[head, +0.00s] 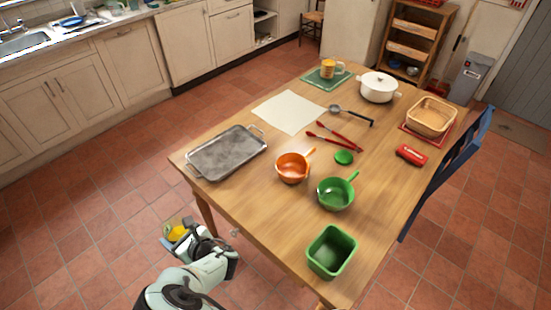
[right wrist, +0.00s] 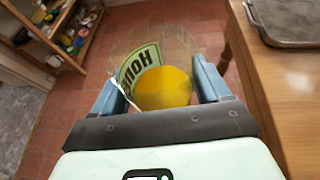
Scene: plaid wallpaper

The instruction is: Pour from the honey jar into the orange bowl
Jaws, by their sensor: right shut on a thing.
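My right gripper (head: 184,238) is shut on the honey jar (head: 176,233), out over the floor by the table's near left side. In the right wrist view the clear glass jar (right wrist: 164,88) sits between the two blue fingers (right wrist: 160,92). It has a green-edged "Honey" label and yellow honey inside. The orange bowl (head: 291,168), with a short handle, stands on the wooden table, to the right of and beyond the gripper, well apart from the jar. My left gripper is not in view.
On the table (head: 250,205), a grey metal tray (head: 227,153) lies left of the bowl. A green pan (head: 335,194) and a green tub (head: 331,252) stand to its right and nearer. Red tongs (head: 334,141) and a green disc (head: 344,157) lie behind. The near left tabletop is clear.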

